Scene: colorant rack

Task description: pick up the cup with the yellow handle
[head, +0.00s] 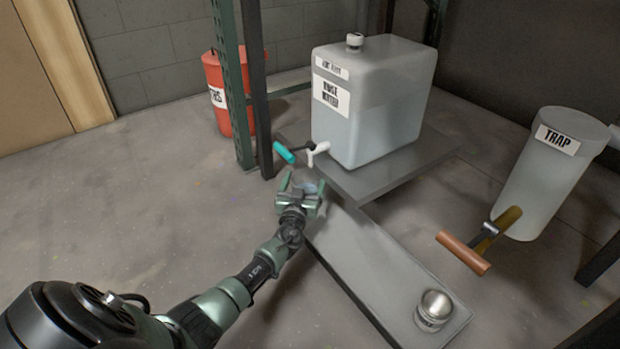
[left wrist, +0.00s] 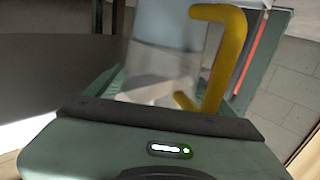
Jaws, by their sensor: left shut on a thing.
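The cup with the yellow handle (left wrist: 168,60) is clear and pale in the left wrist view. Its yellow handle (left wrist: 234,60) sticks out on the right side. My left gripper (head: 299,188) is shut on the cup's body, and the handle stays outside the grip. In the head view the gripper hides most of the cup, and only a small bluish part (head: 309,187) shows. The grip is just below the tap's white spout (head: 318,150); I cannot tell whether the cup touches anything below. My right gripper is not in view.
A rinse water tank (head: 385,115) stands on a grey shelf (head: 425,160), with a teal tap handle (head: 284,152). A lower bench (head: 365,255) holds a round metal item (head: 434,308). A red container (head: 228,105) stands behind the green post (head: 231,90). The trap container (head: 545,180) has an orange-handled valve (head: 463,252).

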